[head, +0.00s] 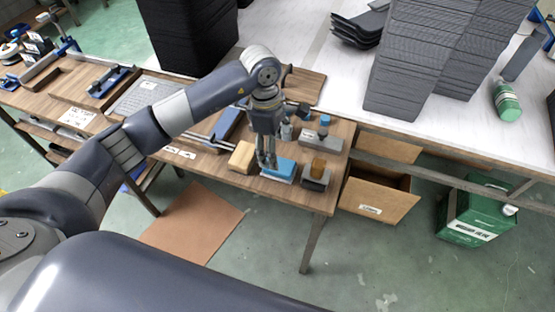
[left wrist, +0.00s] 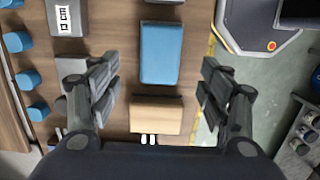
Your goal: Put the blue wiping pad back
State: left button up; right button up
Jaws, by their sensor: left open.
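The blue wiping pad (head: 283,168) lies near the front edge of the wooden bench. In the left wrist view the blue pad (left wrist: 161,52) is a flat rectangle beyond a tan block, lying between the lines of the two fingers. My left gripper (head: 267,163) points down over the pad's left end; its fingers hide part of the pad. In the left wrist view my left gripper (left wrist: 157,78) is open with nothing held between its fingers. Whether the fingertips touch the pad I cannot tell. My right gripper is not in view.
The tan block (head: 242,157) sits left of the pad. A grey holder with a brown block (head: 318,168) stands to its right, with a grey piece with a blue knob (head: 323,132) behind. Dark trays (head: 420,60) are stacked behind.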

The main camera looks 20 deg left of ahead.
pick_arm(q)
jog(key=r, duration=0.5)
jog(key=shift+a+r, duration=0.1)
jog(key=shift+a, duration=0.2)
